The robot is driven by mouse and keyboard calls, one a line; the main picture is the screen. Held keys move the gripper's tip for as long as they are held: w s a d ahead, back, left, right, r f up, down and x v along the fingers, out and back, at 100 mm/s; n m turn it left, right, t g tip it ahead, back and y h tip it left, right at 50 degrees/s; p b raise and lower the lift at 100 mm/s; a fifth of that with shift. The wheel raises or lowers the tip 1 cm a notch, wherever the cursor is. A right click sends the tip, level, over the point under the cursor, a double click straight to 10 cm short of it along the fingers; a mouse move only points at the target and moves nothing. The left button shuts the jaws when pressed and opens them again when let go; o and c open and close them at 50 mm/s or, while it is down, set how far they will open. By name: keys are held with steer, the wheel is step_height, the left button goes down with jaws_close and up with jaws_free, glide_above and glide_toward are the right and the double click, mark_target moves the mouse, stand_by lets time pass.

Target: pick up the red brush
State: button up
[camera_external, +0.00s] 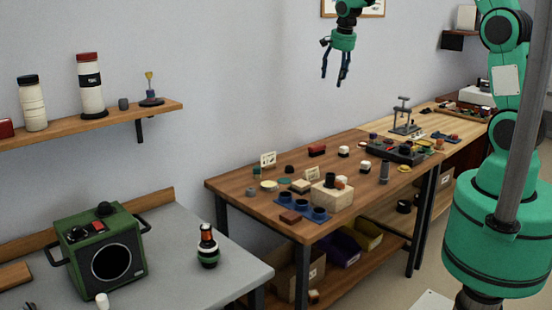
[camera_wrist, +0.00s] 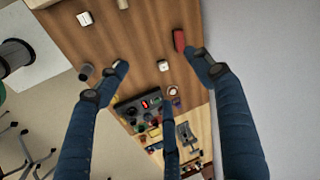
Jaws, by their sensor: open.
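A small red block-like thing with a dark underside, which I take for the red brush (camera_external: 317,150), lies near the wall side of the brown wooden table. It also shows in the wrist view (camera_wrist: 179,40), close to the tip of the right finger in the picture; I cannot make out bristles. My gripper (camera_external: 336,76) hangs high above the table, fingers pointing down, clear of everything. In the wrist view its three dark blue fingers (camera_wrist: 160,75) are spread apart with nothing between them. The right finger may hide part of the red thing.
White cubes (camera_external: 343,151) stand near the red thing. A dark control box (camera_external: 399,151) and a grey cylinder (camera_external: 384,171) stand farther right. The wall (camera_wrist: 262,60) runs along the table's back edge.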

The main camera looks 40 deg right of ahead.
steer(key=w+d+f+m, duration=0.3)
steer(key=w+d+f, duration=0.1)
steer(key=w+f, duration=0.5)
steer(key=m+g, duration=0.1)
steer(key=m, duration=0.2)
glide_above(319, 146)
steer(key=s+a, duration=0.2)
step_height(319, 146, down, 16)
steer(key=shift+a+r+p, duration=0.2)
steer(key=shift+r+p, duration=0.05)
steer(key=shift+p, duration=0.15)
steer(key=shift+w, duration=0.1)
steer(key=shift+w+d+f+b, duration=0.15)
steer(key=shift+f, duration=1.25)
steer(key=shift+w+d+f+b, duration=0.1)
steer(key=shift+w+d+f, duration=0.1)
steer(key=shift+f, duration=1.25)
steer(key=shift+w+d+f+b, duration=0.15)
steer(key=shift+f, duration=1.25)
steer(key=shift+f, duration=0.1)
steer(key=shift+w+d+f+b, duration=0.1)
steer(key=shift+d+f, duration=0.05)
steer(key=shift+f, duration=0.65)
steer(key=shift+w+d+f+b, duration=0.1)
steer(key=shift+d+f+b, duration=0.05)
steer(key=shift+f, duration=0.7)
steer(key=shift+w+d+f+b, duration=0.1)
steer(key=shift+d+f, duration=0.05)
steer(key=shift+f, duration=0.65)
